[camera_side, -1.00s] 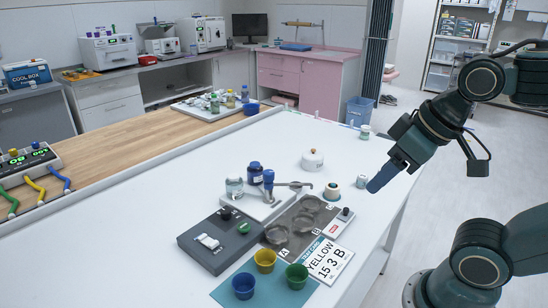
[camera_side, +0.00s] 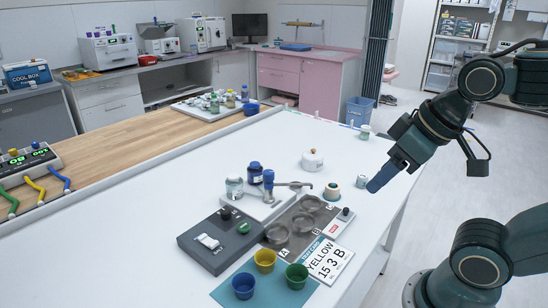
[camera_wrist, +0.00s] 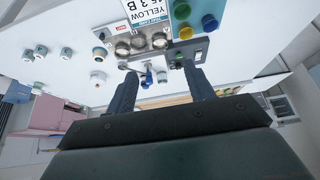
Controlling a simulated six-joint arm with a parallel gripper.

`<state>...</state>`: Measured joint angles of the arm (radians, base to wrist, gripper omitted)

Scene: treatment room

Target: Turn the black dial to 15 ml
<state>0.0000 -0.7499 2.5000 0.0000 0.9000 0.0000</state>
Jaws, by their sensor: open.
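A black dial (camera_side: 225,213) stands on the dark grey box (camera_side: 205,250), beside a green button (camera_side: 244,228) and a white rocker switch (camera_side: 208,241). Another black knob (camera_side: 345,213) sits on the white end of the grey plate with round clear dishes. A card (camera_side: 326,261) reads YELLOW, 15, 3, B. A blue-topped dispenser (camera_side: 268,182) with a sideways spout stands behind the box. My gripper (camera_side: 382,180) is above the table's right side, apart from all of these. In the wrist view its two fingers (camera_wrist: 159,70) are spread and empty. Dial markings are too small to read.
Blue (camera_side: 243,286), yellow (camera_side: 265,261) and green (camera_side: 296,276) cups stand on a teal mat in front. A clear jar (camera_side: 234,188), a dark blue bottle (camera_side: 255,173) and a white lidded pot (camera_side: 312,159) stand behind. The white table's left part is clear.

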